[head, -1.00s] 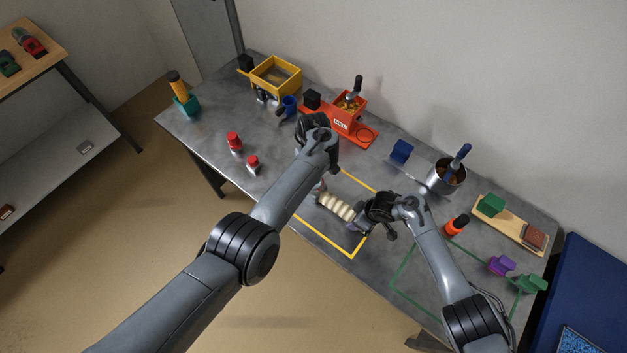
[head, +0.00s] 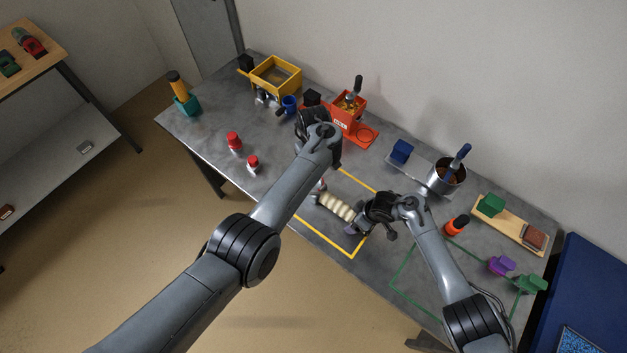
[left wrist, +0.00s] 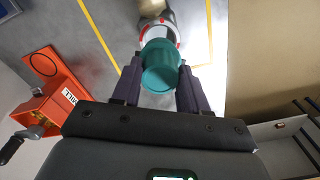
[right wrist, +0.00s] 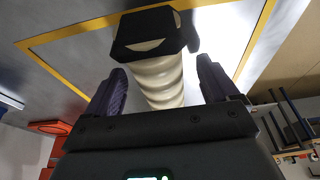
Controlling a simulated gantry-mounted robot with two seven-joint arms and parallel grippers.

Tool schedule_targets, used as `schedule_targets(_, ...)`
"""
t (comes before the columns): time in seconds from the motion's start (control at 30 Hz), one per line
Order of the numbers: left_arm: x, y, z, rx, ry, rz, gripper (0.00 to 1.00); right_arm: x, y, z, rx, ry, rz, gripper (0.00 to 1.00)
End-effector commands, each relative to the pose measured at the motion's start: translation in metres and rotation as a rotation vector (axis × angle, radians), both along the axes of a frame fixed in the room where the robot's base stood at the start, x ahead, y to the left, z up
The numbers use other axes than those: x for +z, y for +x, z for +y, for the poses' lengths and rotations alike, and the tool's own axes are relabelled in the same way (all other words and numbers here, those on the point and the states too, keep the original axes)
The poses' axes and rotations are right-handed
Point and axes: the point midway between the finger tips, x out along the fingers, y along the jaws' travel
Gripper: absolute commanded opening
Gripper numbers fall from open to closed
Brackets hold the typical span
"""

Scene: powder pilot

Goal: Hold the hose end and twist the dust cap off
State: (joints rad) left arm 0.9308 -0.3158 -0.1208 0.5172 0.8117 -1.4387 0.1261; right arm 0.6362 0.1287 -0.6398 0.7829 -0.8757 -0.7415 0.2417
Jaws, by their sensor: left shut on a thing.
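The cream ribbed hose (head: 338,206) lies inside the yellow outline on the table. It also shows in the right wrist view (right wrist: 160,80), with a black piece (right wrist: 150,32) at its far end. The teal dust cap (left wrist: 160,72) sits between the fingers of my left gripper (left wrist: 161,80), which is shut on it. Just beyond the cap is the pale hose end with red marks (left wrist: 158,32); I cannot tell whether they touch. My right gripper (right wrist: 167,82) is open around the hose, with gaps on both sides. My left forearm hides the cap in the head view.
The red mill (head: 348,112) stands behind my left gripper. Two red-capped containers (head: 234,142) stand to the left. A steel pot (head: 446,176) and a blue block (head: 401,151) are at the back right. An orange-red container (head: 457,225) stands right of my right gripper.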

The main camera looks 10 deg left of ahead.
Motion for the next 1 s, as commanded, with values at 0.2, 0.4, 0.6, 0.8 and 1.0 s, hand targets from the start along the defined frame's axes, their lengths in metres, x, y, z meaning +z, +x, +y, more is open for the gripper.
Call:
schedule_targets(0.2, 0.000, 0.000, 0.000, 0.000, 0.000, 0.000, 0.12, 0.000, 0.000, 0.000, 0.000, 0.000, 0.000, 0.87)
schedule_targets(0.4, 0.000, 0.000, 0.000, 0.000, 0.000, 0.000, 0.12, 0.007, -0.001, -0.001, -0.001, 0.001, 0.000, 0.87)
schedule_targets(0.6, 0.000, 0.000, 0.000, 0.000, 0.000, 0.000, 0.12, 0.022, -0.003, -0.006, -0.001, 0.000, -0.001, 0.87)
schedule_targets(0.8, 0.000, 0.000, 0.000, 0.000, 0.000, 0.000, 0.12, 0.037, -0.005, -0.010, 0.000, 0.001, 0.000, 0.87)
schedule_targets(1.0, 0.000, 0.000, 0.000, 0.000, 0.000, 0.000, 0.12, 0.052, -0.007, -0.014, 0.000, 0.000, -0.001, 0.87)
